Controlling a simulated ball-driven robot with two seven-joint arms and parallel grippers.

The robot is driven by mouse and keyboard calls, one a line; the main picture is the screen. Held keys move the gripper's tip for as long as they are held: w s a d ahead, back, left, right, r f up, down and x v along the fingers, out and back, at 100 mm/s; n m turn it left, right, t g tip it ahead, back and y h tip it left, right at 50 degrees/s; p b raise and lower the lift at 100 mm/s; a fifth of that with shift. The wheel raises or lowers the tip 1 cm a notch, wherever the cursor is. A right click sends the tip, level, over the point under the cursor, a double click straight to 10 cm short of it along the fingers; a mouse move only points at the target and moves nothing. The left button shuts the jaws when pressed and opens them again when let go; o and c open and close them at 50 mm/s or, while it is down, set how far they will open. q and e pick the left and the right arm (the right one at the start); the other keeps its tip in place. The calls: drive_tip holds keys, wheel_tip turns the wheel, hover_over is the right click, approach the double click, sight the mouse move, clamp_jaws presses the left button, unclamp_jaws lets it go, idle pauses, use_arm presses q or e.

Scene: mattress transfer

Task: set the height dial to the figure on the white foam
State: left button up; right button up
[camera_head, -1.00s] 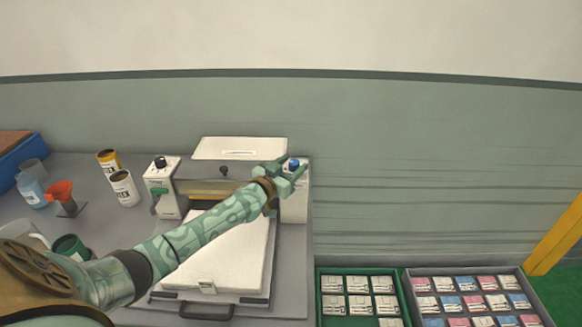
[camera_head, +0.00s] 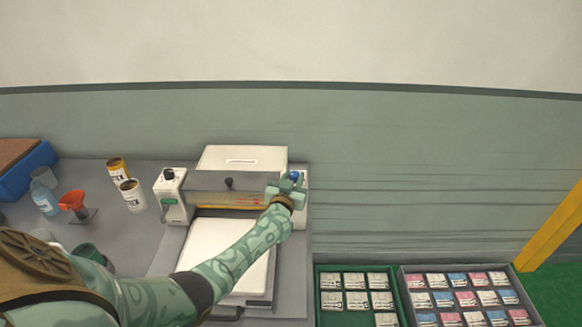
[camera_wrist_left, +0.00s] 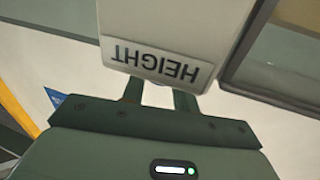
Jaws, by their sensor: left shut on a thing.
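The white machine's right post (camera_head: 301,201) carries a blue knob (camera_head: 294,175) on top. In the left wrist view, a white housing (camera_wrist_left: 160,30) bears the upside-down word HEIGHT. My left gripper (camera_head: 288,185) is at the blue knob and shut on it. In the wrist view its fingers (camera_wrist_left: 160,95) reach under the labelled housing, so their grip and the dial's setting are hidden. A white foam slab (camera_head: 215,245) lies on the machine's bed, partly covered by my left arm. No figure on it is readable. My right gripper is not in view.
A guard (camera_head: 228,184) spans the posts. A green crate (camera_head: 328,278) and grey crate (camera_head: 410,290) hold packets at right.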

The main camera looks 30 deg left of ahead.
use_arm(q)
drive_tip(key=n+y, duration=0.1)
drive_tip(key=n+g+y, duration=0.1)
drive_tip(key=shift+w+d+y, duration=0.15)
drive_tip(key=shift+d+y, duration=0.15)
drive_tip(key=shift+d+f+n+g+y, duration=0.1)
drive_tip(key=shift+f+n+g+y, duration=0.1)
drive_tip(key=shift+n+g+y, duration=0.85)
drive_tip(key=n+g+y+b, duration=0.2)
drive_tip(key=y, duration=0.1)
drive_tip(key=shift+w+d+f+b, duration=0.1)
drive_tip(key=shift+w+b, duration=0.05)
drive_tip(key=shift+b, duration=0.25)
drive_tip(key=shift+n+g+y+b, duration=0.65)
drive_tip(key=shift+g+b, duration=0.1)
drive_tip(key=shift+b, duration=0.2)
drive_tip(key=shift+r+n+g+b, duration=0.2)
drive_tip(key=shift+n+g+b, duration=0.1)
drive_tip(key=shift+g+b, duration=0.1)
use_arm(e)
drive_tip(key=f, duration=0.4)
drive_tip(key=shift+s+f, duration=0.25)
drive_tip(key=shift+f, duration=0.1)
use_arm(q)
drive_tip(key=shift+y, duration=0.3)
drive_tip(key=o, duration=1)
drive_tip(key=shift+w, duration=0.1)
drive_tip(key=shift+c, duration=0.2)
